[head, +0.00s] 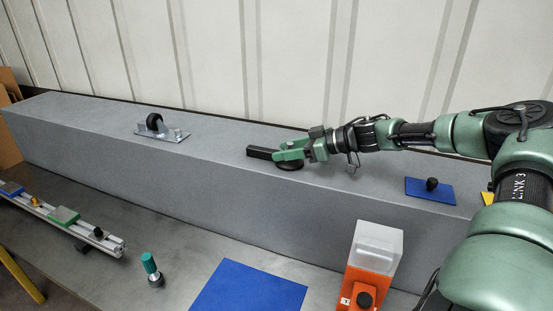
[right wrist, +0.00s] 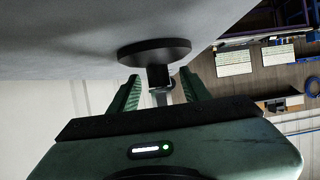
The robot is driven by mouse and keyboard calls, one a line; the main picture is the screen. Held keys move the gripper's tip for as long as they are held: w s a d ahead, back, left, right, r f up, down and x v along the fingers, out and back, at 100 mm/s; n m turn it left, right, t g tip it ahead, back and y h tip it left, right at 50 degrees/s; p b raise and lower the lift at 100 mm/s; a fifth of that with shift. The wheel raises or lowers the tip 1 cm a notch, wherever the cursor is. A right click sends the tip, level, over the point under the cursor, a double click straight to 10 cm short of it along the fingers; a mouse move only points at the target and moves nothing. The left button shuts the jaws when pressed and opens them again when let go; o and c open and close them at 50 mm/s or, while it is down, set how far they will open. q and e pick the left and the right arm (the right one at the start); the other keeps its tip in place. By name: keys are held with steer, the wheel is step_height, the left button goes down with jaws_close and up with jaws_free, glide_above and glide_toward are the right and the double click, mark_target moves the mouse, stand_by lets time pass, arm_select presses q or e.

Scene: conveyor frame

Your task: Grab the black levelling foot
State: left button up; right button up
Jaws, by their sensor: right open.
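The black levelling foot shows in the right wrist view as a round dark disc (right wrist: 153,51) against the grey surface, with a short stem pointing toward my gripper. In the head view its dark disc (head: 291,166) lies on the long grey beam, partly hidden under my right gripper (head: 290,152). In the right wrist view the ribbed green fingers of that gripper (right wrist: 160,90) are apart, with the stem between them. I cannot tell whether either finger touches it. My left gripper is not in view.
A caster wheel on a plate (head: 160,129) and a blue plate with a black knob (head: 430,191) are on the beam (head: 200,170). In front stand an orange box with a pale top (head: 374,250), a green-capped part (head: 150,265) and a blue mat (head: 248,290). A rail (head: 60,218) is at left.

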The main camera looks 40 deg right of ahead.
mark_target(255, 151)
steer(key=shift+b+x, duration=0.35)
steer(key=shift+x, duration=1.35)
steer(key=shift+s, duration=0.1)
jaws_close()
steer(key=shift+r, duration=0.1)
